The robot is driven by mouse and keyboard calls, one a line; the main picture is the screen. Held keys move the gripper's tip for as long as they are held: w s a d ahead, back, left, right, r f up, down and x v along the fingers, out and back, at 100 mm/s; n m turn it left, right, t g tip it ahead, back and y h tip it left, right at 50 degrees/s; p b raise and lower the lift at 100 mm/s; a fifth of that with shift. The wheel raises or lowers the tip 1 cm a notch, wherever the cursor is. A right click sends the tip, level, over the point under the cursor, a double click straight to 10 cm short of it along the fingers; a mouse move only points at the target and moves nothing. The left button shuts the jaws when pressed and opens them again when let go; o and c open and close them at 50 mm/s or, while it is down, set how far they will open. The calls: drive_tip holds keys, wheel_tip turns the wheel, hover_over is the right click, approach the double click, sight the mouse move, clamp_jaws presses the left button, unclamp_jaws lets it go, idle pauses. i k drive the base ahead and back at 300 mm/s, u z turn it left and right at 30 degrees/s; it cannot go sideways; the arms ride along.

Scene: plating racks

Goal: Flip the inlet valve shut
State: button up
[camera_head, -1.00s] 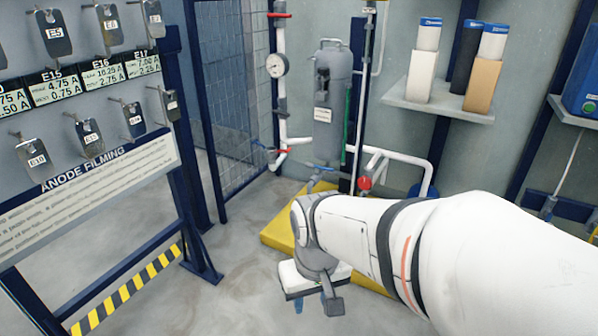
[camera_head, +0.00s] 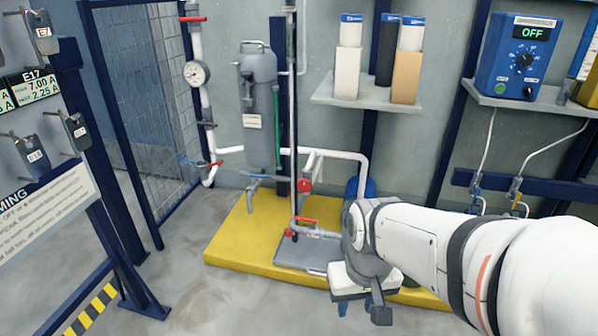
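A grey cylindrical filter housing (camera_head: 260,108) stands against the back wall with white pipes on both sides. I cannot tell which is the inlet valve. My gripper (camera_head: 360,306) hangs in front of the yellow base, apart from these handles. Its fingers are partly hidden, and its opening is unclear.
The yellow base (camera_head: 228,240) carries a grey plate. A shelf (camera_head: 367,96) with cartridges is above right, and a blue power unit (camera_head: 520,58) reads OFF. A mesh panel (camera_head: 150,120) and the anode rack (camera_head: 95,225) stand left. The floor between is clear.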

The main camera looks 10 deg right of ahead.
sight(315, 222)
drive_tip(key=i, duration=1)
drive_tip(key=z, duration=0.1)
